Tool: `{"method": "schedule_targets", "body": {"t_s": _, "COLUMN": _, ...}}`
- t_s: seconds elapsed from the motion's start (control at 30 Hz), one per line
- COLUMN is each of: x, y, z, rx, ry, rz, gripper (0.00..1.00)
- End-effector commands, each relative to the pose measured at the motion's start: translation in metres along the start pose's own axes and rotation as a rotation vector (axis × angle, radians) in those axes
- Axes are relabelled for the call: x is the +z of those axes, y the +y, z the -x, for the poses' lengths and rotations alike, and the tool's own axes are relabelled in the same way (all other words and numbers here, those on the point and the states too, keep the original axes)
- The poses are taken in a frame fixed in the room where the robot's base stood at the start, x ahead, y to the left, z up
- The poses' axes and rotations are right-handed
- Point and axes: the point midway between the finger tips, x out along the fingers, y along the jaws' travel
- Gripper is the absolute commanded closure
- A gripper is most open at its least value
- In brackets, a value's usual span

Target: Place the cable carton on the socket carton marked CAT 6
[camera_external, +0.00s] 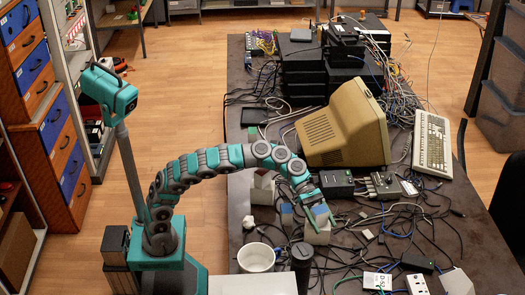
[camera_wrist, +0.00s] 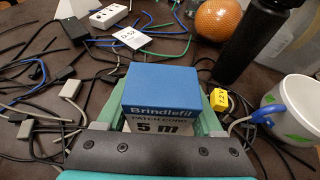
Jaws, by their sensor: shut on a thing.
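A blue and white carton (camera_wrist: 160,90), printed "Brindlefil PATCH CORD 5 m", sits between the green fingers of my gripper (camera_wrist: 162,112) in the wrist view. My gripper (camera_external: 319,214) is shut on it. In the external view a pale carton (camera_external: 317,234) shows just under the fingers; whether it is lifted or touches the table I cannot tell. No CAT 6 marking is legible in either view.
A white cup (camera_external: 256,258) and a black bottle (camera_external: 301,257) stand near the table's front. Cables crowd the right; a beige monitor (camera_external: 345,125) stands behind. Some table (camera_external: 237,205) is bare at left.

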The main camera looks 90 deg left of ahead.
Motion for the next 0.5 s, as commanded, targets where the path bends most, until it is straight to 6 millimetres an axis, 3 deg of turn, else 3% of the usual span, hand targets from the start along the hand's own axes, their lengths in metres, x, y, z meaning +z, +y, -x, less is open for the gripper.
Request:
{"method": "schedule_targets", "body": {"t_s": 0.3, "x": -0.0042, "y": -0.0003, "z": -0.0018, "rx": -0.001, "ry": 0.000, "rz": 0.000, "gripper": 0.94}}
{"method": "schedule_targets", "body": {"t_s": 0.33, "x": -0.0029, "y": -0.0004, "z": -0.0013, "rx": -0.001, "ry": 0.001, "rz": 0.000, "gripper": 0.28}}
{"method": "schedule_targets", "body": {"t_s": 0.5, "x": -0.0025, "y": -0.0004, "z": -0.0012, "rx": -0.001, "ry": 0.000, "rz": 0.000, "gripper": 0.09}}
